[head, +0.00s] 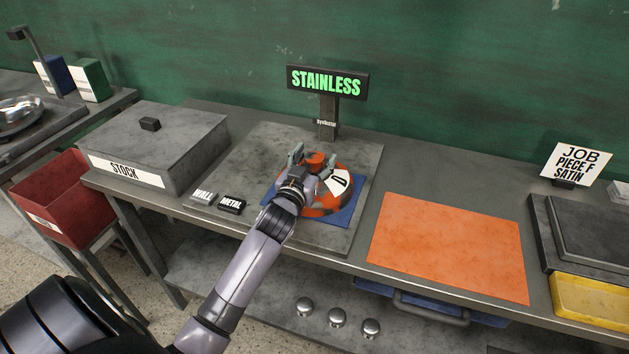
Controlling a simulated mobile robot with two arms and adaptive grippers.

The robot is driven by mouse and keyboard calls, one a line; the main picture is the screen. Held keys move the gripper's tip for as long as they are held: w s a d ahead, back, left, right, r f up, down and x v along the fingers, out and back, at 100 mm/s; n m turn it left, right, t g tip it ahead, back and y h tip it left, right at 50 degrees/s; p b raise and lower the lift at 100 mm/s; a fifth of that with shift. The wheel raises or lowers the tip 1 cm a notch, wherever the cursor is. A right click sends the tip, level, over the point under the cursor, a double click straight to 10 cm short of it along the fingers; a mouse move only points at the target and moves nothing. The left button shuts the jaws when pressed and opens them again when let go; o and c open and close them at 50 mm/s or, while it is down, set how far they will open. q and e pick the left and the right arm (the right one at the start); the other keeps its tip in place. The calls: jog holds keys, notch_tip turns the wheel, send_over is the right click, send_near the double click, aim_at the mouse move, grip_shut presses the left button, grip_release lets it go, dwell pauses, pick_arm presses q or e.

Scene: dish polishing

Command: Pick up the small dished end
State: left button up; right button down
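My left gripper (314,158) reaches over the grey slab below the STAINLESS sign. Its fingers stand apart on either side of an orange knob (316,160) on a round orange-and-white disc (330,200). I cannot tell whether they touch it. The disc lies on a blue square sheet (347,214); the gripper and forearm hide part of both. A shiny round metal dish (18,115) sits at the far left, cut by the picture edge. Several small silver domed pieces (337,316) are on the lower shelf. I cannot tell which piece is the small dished end. My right gripper is not in view.
The STAINLESS sign (327,83) stands behind the disc. A grey STOCK box (155,145) and a red bin (62,195) are to the left. An orange mat (449,246) lies bare to the right. A yellow tray (590,300) and job card (577,163) are farther right.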

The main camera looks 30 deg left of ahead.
pick_arm(q)
grip_shut()
dwell(0.6)
jog(key=shift+w+r, duration=0.1)
jog(key=shift+r, duration=0.1)
